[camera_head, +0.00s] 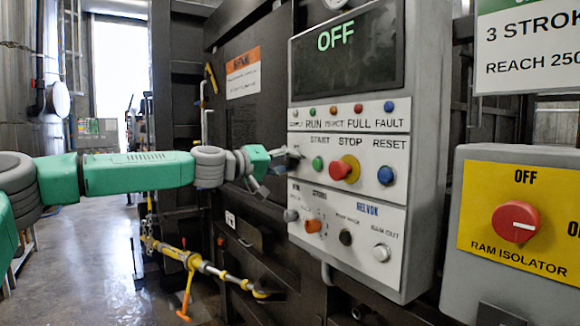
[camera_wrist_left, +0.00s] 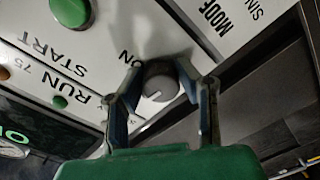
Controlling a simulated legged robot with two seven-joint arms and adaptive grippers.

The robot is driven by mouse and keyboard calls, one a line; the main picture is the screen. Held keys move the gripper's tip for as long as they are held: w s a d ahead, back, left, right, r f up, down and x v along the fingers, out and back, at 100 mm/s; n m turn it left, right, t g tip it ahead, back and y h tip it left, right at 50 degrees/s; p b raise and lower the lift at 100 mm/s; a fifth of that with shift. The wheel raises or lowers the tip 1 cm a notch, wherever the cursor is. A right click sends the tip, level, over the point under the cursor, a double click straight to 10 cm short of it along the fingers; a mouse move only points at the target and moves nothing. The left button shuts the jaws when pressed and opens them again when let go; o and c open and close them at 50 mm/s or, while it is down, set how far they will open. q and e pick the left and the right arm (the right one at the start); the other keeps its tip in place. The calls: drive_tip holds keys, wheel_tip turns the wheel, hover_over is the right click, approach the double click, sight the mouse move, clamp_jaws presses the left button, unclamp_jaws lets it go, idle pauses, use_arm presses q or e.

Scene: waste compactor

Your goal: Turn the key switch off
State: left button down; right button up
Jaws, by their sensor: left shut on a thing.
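The grey key switch knob (camera_wrist_left: 160,82) has a white pointer line and sits beside printed letters "ON" on the control panel (camera_head: 340,205). In the head view my left gripper (camera_head: 286,158) reaches it from the left, at the panel's left edge beside the green start button (camera_head: 317,163), and mostly hides it. In the left wrist view the two fingers of my left gripper (camera_wrist_left: 165,88) stand on either side of the knob, shut on it. The display (camera_head: 345,55) above reads "OFF" in green. My right gripper is not in view.
A red stop button (camera_head: 343,169) on yellow and a blue reset button (camera_head: 386,175) are right of the start button. Selector knobs, one orange (camera_head: 313,226), sit below. A ram isolator box (camera_head: 515,225) stands at the right. A yellow bar (camera_head: 205,265) sticks out below my left arm.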

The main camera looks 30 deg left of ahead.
use_arm(q)
drive_tip(key=shift+a+r+n, duration=0.1)
drive_tip(key=shift+a+n, duration=0.15)
drive_tip(key=shift+n, duration=0.55)
drive_tip(key=c, duration=1.4)
unclamp_jaws()
drive_tip(key=shift+o, duration=1.2)
drive_tip(key=shift+a, duration=0.2)
